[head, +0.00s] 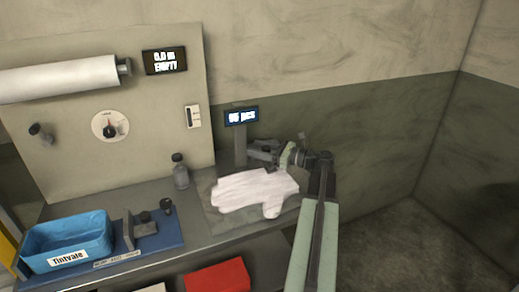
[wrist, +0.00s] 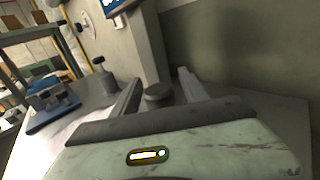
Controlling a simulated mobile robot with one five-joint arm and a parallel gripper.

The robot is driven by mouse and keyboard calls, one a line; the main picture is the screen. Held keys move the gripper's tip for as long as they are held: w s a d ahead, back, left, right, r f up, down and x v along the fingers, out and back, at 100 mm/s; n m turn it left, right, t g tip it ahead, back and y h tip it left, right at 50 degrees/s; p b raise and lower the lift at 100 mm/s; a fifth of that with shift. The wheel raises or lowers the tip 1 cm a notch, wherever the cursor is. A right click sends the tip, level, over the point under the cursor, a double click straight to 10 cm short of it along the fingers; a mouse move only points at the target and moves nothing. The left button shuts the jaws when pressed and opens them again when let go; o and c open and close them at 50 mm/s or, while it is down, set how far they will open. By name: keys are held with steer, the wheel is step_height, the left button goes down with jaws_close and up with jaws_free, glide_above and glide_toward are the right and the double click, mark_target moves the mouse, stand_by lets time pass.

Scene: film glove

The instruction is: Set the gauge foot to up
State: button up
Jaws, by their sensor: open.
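On a blue board at the left of the bench, a small grey device with upright blocks (head: 142,231) may be the gauge; it also shows at the left of the wrist view (wrist: 50,98). I cannot make out its foot's position. My gripper (head: 292,155) is over the back right of the bench, well to the right of that device. In the wrist view my gripper (wrist: 160,88) has its fingers apart, with a dark round knob-like part (wrist: 158,94) visible between them. I cannot tell whether they touch it. The fingers look empty.
A white glove (head: 250,192) lies on the bench near my arm. A blue bin (head: 68,238) stands at far left. A grey bottle (head: 180,172) and a display post (head: 240,150) stand at the back. A red box (head: 218,277) is below the bench edge.

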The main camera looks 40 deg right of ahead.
jaws_close()
stand_by(1.4)
